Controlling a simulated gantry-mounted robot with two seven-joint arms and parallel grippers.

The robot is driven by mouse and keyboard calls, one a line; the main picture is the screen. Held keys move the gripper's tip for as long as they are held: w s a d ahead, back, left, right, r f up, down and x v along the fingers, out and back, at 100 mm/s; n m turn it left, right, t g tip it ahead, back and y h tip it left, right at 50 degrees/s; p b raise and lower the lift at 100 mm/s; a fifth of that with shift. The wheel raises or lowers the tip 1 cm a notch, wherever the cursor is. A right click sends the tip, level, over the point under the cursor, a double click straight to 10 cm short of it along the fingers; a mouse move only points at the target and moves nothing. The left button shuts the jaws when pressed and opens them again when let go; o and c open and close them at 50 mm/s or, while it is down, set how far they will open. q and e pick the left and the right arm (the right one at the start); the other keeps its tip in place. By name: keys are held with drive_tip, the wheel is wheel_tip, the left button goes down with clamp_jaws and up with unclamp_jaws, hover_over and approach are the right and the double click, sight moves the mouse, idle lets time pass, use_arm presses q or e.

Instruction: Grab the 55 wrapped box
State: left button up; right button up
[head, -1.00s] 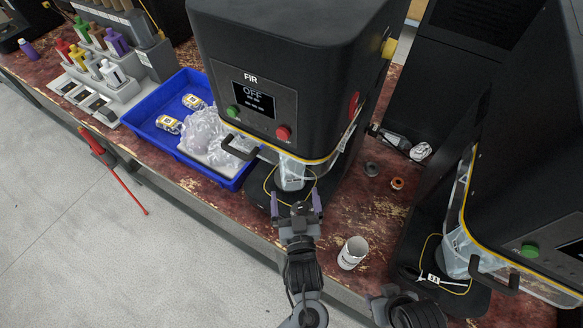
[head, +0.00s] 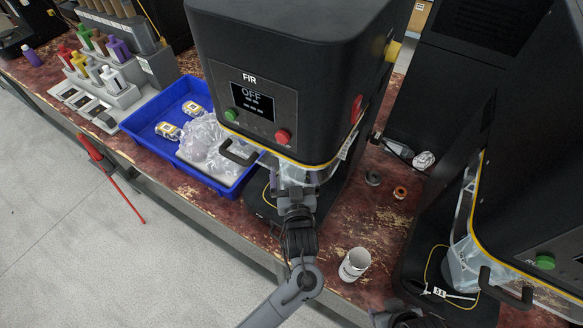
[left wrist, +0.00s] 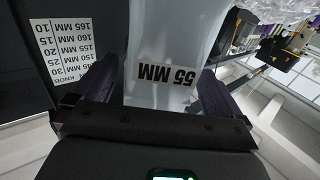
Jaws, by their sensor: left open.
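The 55 wrapped box (left wrist: 170,35) is a pale, cloudy wrapped block with a "55 MM" label, seen upside down in the left wrist view. In the head view a small part of its clear wrap (head: 296,172) shows under the front of the black machine (head: 262,60). My left gripper (left wrist: 155,88) is open, with one purple finger on each side of the box. Whether the fingers touch it I cannot tell. In the head view the left gripper (head: 294,190) reaches in under the machine's front edge, its fingertips partly hidden. My right gripper's fingers are out of view.
A handle (head: 240,152) juts from the machine near my gripper. A blue tray (head: 150,110) with yellow-labelled packs and clear wrap stands left. A white cup (head: 354,264) stands right of my arm. A second machine (head: 530,190) stands at the right.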

use_arm(q)
drive_tip(key=shift+w, duration=0.65)
drive_tip(key=shift+c, duration=0.2)
drive_tip(key=c, duration=1.2)
drive_tip(key=shift+r, duration=0.15)
